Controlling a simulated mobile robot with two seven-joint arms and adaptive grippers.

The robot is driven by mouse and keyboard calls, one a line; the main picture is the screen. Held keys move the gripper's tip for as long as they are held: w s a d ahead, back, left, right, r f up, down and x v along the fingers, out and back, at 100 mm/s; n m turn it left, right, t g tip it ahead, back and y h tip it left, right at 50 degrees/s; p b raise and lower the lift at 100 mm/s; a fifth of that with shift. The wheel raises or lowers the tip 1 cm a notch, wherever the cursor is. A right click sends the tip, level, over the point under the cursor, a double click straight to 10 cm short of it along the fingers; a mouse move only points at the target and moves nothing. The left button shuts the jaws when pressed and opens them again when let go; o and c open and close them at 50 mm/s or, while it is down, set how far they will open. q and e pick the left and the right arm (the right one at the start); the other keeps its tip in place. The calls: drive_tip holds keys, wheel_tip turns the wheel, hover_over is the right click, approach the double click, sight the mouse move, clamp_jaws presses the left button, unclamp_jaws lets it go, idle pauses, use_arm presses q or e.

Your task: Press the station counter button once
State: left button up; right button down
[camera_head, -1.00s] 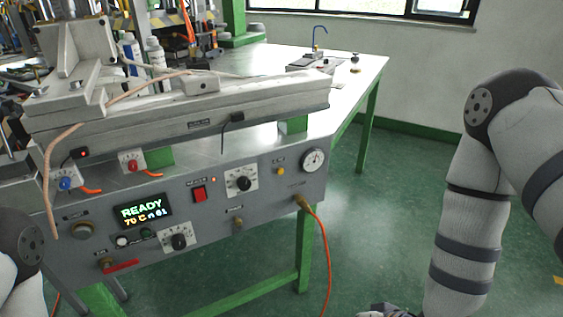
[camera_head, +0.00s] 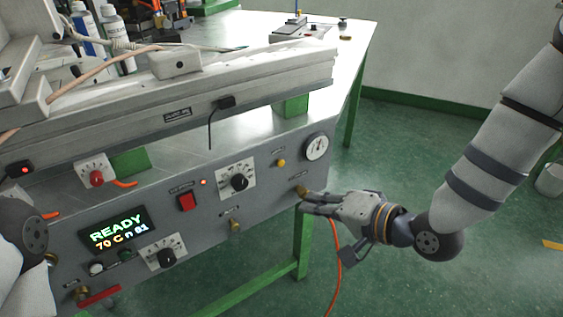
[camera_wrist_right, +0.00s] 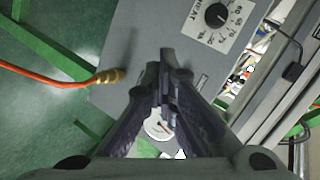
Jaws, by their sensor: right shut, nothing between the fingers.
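The station's grey control panel (camera_head: 215,224) faces me. Its lit display (camera_head: 117,232) reads READY, with 70 C and a small count below. Under the display are a small white button (camera_head: 96,268) and a dark green button (camera_head: 125,255); I cannot read which is the counter button. My right gripper (camera_head: 302,203) is shut and empty, at the panel's right end by the hose fitting. In the right wrist view its fingers (camera_wrist_right: 166,82) are together in front of the panel, with the hose fitting (camera_wrist_right: 110,76) to their left. My left gripper is out of view.
A red switch (camera_head: 187,202), dial knobs (camera_head: 239,182), a yellow knob (camera_head: 281,163) and a gauge (camera_head: 317,147) are on the panel. An orange hose (camera_head: 338,262) hangs by my right gripper. The metal injection unit (camera_head: 200,97) sits above.

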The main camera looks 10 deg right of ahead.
sight(281, 163)
drive_tip(key=shift+w, duration=0.1)
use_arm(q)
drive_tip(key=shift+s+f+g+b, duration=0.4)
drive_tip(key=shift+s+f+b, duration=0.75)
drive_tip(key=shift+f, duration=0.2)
use_arm(e)
drive_tip(key=w+a, duration=0.3)
drive_tip(key=w, duration=0.5)
drive_tip(key=shift+w+a, duration=0.15)
drive_tip(key=shift+w+f, duration=0.1)
drive_tip(key=shift+w, duration=0.2)
